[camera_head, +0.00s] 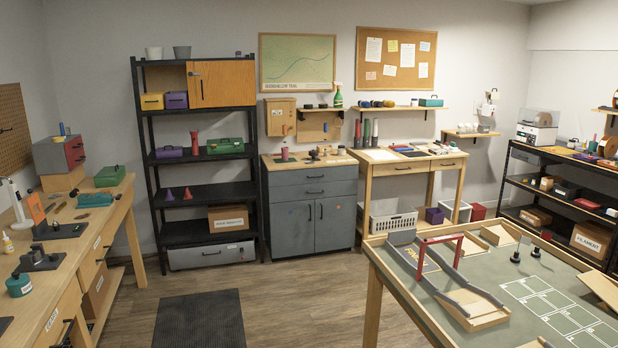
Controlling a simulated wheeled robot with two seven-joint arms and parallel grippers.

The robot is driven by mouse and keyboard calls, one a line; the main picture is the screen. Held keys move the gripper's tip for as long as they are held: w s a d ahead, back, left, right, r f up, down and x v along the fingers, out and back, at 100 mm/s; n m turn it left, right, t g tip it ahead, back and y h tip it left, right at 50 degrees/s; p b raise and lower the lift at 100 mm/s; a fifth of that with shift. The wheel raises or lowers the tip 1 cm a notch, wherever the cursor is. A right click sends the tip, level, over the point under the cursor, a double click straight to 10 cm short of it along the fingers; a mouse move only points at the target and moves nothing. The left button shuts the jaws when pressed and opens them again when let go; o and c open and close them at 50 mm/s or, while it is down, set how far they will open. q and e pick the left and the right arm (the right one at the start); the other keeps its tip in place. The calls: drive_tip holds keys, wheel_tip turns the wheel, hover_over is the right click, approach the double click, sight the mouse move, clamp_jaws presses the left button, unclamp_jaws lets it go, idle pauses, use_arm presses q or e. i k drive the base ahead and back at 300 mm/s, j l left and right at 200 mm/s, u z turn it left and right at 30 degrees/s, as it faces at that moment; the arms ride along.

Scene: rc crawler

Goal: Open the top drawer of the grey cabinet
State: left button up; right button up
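The grey cabinet (311,228) stands against the back wall, between the black shelf rack and a wooden table. It has a light wood top. Its top drawer (310,174) is a wide grey front with a dark bar handle and looks closed flush. A second drawer (314,190) with a similar handle is below it, and two doors with upright handles are under that, also closed. Several small items stand on the cabinet's top. Neither of my grippers shows in this view.
A dark floor mat (199,320) lies in front of the shelf rack (151,133). A wooden workbench (66,252) runs along the left. A green-topped table (400,303) with ramps fills the front right. Bare wood floor (300,295) lies between them, up to the cabinet.

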sight(290, 176)
drive_tip(key=i+j, duration=0.15)
drive_tip(key=i, duration=1.95)
drive_tip(key=i+j, duration=0.15)
drive_tip(key=i, duration=1.95)
drive_tip(key=i+j, duration=0.15)
drive_tip(key=i, duration=1.9)
drive_tip(key=j+u, duration=0.05)
drive_tip(key=j, duration=0.05)
